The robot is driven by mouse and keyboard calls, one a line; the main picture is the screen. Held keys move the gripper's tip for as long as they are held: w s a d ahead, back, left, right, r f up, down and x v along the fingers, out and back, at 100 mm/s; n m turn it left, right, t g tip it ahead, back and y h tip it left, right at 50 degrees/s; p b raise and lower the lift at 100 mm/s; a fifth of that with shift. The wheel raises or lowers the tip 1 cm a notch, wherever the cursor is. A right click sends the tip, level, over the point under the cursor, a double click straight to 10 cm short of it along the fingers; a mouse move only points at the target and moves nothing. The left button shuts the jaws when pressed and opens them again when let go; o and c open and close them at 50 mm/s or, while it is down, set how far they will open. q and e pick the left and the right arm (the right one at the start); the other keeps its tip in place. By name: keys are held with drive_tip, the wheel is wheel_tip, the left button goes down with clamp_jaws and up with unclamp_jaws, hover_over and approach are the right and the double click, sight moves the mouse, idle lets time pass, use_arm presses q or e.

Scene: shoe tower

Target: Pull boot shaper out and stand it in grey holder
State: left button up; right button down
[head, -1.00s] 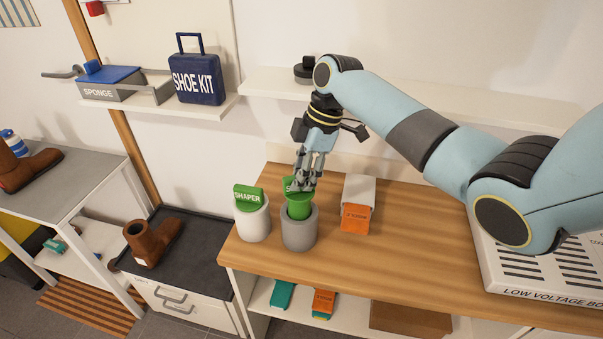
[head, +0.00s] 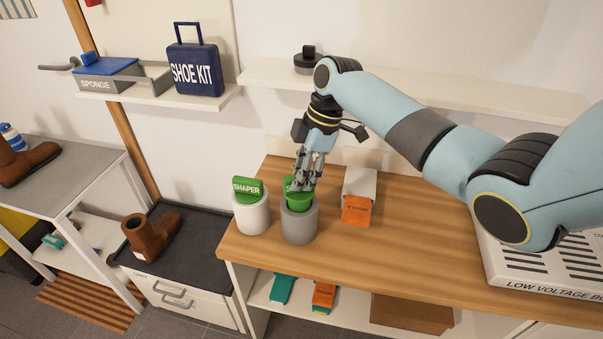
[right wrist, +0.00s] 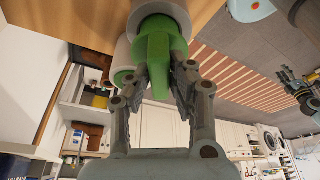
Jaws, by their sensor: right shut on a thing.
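The green boot shaper (head: 298,201) stands in the grey holder (head: 299,225) on the wooden bench, its lower part hidden inside the holder. My right gripper (head: 303,184) is shut on the shaper's green top from above. In the right wrist view the two fingers (right wrist: 172,88) press on both sides of the green handle (right wrist: 158,62), with the grey holder's rim (right wrist: 163,12) around its body. A second green shaper, lettered SHAPER (head: 247,188), sits in a white holder (head: 251,215) just left of the grey one. A brown boot (head: 150,236) stands on the dark cabinet top.
An orange-and-white box (head: 357,210) stands right of the grey holder. The wooden bench top (head: 420,250) is clear further right, up to a white low-voltage box (head: 540,272). A wall shelf (head: 420,92) runs behind my right arm.

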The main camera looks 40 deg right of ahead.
drive_tip(key=shift+f+b, duration=1.1)
drive_tip(key=shift+f, duration=0.6)
drive_tip(key=c, duration=1.1)
unclamp_jaws()
drive_tip(key=v, duration=1.2)
